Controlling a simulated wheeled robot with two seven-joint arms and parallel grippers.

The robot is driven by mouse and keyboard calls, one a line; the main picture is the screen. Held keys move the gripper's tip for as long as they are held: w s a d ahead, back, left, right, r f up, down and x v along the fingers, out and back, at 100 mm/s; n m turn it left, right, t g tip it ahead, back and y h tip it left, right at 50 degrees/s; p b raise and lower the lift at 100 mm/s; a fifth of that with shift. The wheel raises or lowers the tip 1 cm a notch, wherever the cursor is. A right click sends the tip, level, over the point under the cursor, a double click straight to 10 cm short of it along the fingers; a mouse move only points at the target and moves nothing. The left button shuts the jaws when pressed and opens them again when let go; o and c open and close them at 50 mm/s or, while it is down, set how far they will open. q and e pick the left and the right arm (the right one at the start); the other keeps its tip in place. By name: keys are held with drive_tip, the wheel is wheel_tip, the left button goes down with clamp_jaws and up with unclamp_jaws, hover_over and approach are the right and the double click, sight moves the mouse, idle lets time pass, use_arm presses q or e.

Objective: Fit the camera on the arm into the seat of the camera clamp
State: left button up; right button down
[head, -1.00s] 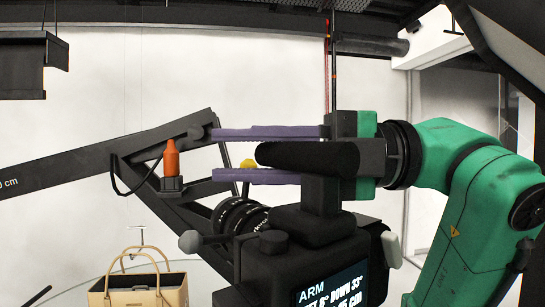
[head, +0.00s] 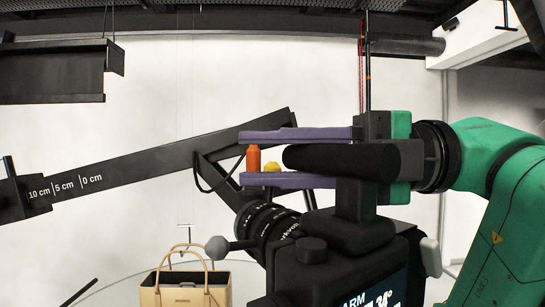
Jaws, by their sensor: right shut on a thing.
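The black camera (head: 330,262) hangs at lower centre, with its lens (head: 268,226) pointing left and a lit screen marked "ARM" partly cut off at the bottom. My right gripper (head: 255,160) has purple fingers above and below the camera's black top handle (head: 330,158) and is shut on it. A black boom (head: 140,165) with a 10 cm, 5 cm, 0 cm scale runs behind the camera. I cannot tell which part is the clamp's seat; the boom's right end is partly hidden. My left gripper is out of view.
An orange cone (head: 253,158) and a yellow knob (head: 272,165) show between the fingers in the picture. A tan handbag (head: 185,290) stands on a round surface at lower left. A black beam (head: 55,70) hangs at upper left.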

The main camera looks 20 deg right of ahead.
sight(276, 212)
drive_tip(key=f+b, duration=0.4)
drive_tip(key=shift+d+f, duration=0.2)
drive_tip(key=shift+f, duration=0.2)
drive_tip(key=shift+a+f+b, duration=0.1)
drive_tip(key=shift+b, duration=0.2)
drive_tip(key=shift+s+a, duration=0.1)
idle(1.3)
drive_tip(key=shift+f+b, duration=1.5)
drive_tip(key=shift+b, duration=0.3)
drive_tip(key=c, duration=0.5)
unclamp_jaws()
drive_tip(key=shift+c, duration=0.2)
drive_tip(key=shift+s+f, duration=0.15)
